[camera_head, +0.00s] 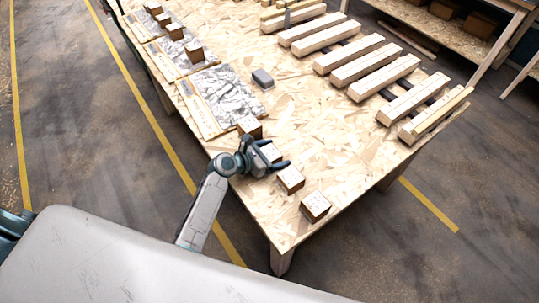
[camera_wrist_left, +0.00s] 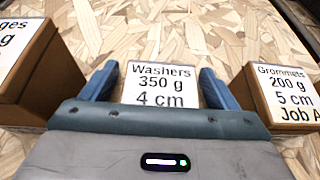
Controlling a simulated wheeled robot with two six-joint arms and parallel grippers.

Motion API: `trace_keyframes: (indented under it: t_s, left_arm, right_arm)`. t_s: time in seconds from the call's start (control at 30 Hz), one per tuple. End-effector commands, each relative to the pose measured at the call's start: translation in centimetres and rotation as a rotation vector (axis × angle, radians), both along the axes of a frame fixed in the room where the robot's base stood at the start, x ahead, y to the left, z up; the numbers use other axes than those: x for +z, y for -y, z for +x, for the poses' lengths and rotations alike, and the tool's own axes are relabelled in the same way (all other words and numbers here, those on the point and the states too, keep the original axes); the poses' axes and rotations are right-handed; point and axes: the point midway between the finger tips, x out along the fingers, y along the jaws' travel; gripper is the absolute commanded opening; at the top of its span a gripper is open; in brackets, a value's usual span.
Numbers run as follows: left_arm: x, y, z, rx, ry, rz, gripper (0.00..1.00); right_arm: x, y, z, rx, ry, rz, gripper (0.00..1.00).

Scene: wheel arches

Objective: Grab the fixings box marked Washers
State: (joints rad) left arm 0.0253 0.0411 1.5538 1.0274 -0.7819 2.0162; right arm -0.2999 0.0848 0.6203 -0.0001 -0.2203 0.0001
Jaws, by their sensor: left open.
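The Washers box has a white label reading "Washers 350 g 4 cm" and lies in the middle of the left wrist view (camera_wrist_left: 160,84). My left gripper (camera_wrist_left: 156,88) is open, with one blue finger on each side of the label. The box's sides and lower part are hidden, so I cannot tell whether the fingers touch it. In the head view the left gripper (camera_head: 274,157) is at the near edge of the workbench, over a box (camera_head: 269,151) in a row of small brown boxes. My right gripper is not in view.
A Grommets box (camera_wrist_left: 285,92) stands close on the right and another box (camera_wrist_left: 30,65), label cut off, on the left. The workbench (camera_head: 330,150) also bears wooden slats (camera_head: 357,62), a grey block (camera_head: 263,79) and printed sheets (camera_head: 222,97). Bare board lies beyond the boxes.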

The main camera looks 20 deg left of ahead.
Motion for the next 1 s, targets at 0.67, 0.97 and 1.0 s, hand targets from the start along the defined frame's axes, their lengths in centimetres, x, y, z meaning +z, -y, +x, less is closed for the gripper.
trace_keyframes:
  t_s: [0.67, 0.97, 1.0]
  left_arm:
    - [0.2, 0.0, 0.0, 0.001, 0.002, 0.0, 0.23]
    - [4.7, 0.0, 0.1, 0.0, 0.009, 0.001, 0.23]
    - [5.6, 0.0, 0.0, 0.0, 0.009, 0.001, 0.23]
  right_arm:
    - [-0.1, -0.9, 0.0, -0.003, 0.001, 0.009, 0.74]
    - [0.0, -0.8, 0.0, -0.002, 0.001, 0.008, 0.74]
    - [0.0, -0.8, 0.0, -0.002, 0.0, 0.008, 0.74]
